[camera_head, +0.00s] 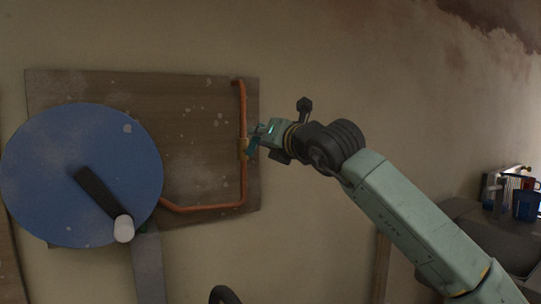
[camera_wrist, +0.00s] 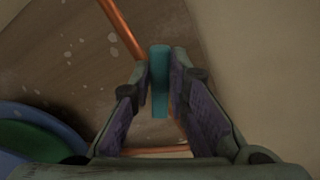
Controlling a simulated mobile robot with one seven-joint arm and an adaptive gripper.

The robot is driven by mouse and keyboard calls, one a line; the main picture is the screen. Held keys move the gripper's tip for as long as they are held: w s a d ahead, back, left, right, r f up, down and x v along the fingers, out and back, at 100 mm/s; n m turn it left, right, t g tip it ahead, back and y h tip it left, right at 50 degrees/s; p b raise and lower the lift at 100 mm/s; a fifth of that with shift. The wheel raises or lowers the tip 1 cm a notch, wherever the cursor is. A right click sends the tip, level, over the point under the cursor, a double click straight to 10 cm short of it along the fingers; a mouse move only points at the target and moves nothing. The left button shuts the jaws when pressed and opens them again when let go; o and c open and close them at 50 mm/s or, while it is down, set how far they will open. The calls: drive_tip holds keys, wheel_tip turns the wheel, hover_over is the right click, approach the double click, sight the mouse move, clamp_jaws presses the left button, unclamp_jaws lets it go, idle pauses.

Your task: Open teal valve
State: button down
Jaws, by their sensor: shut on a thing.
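The teal valve handle (camera_wrist: 160,82) stands between my gripper's two fingers in the wrist view, and the fingers are closed on it. In the head view the teal handle (camera_head: 253,142) shows as a small piece at the orange pipe (camera_head: 243,110), next to a brass-coloured fitting (camera_head: 243,148). My gripper (camera_head: 262,138) reaches it from the right, and it also shows in the wrist view (camera_wrist: 160,75). The gripper partly hides the handle and its joint with the pipe.
A wooden board (camera_head: 190,110) on the plaster wall carries the pipe. A large blue disc (camera_head: 50,160) with a dark crank and pale knob (camera_head: 123,228) stands at left. A grey surface (camera_head: 480,225) at right bears containers (camera_head: 525,205). Bare wall lies above my arm.

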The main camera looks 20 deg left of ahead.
drive_tip(key=n, duration=0.1)
drive_tip(key=s+a+n, duration=0.1)
drive_tip(key=n, duration=0.1)
drive_tip(key=shift+r+n, duration=0.2)
drive_tip(key=shift+n, duration=0.1)
drive_tip(key=shift+s+a+n+b, duration=0.15)
drive_tip(key=shift+n+b, duration=0.1)
drive_tip(key=shift+n, duration=0.3)
drive_tip(key=shift+s+a+n+b, duration=0.1)
drive_tip(key=shift+s+n+b, duration=0.1)
drive_tip(key=shift+n, duration=0.35)
drive_tip(key=c, duration=1.6)
unclamp_jaws()
drive_tip(key=shift+a+r, duration=0.1)
drive_tip(key=shift+c, duration=0.2)
drive_tip(key=shift+o, duration=0.2)
drive_tip(key=shift+w, duration=0.1)
drive_tip(key=b+v, duration=0.4)
drive_tip(key=v, duration=0.8)
drive_tip(key=shift+b, duration=0.35)
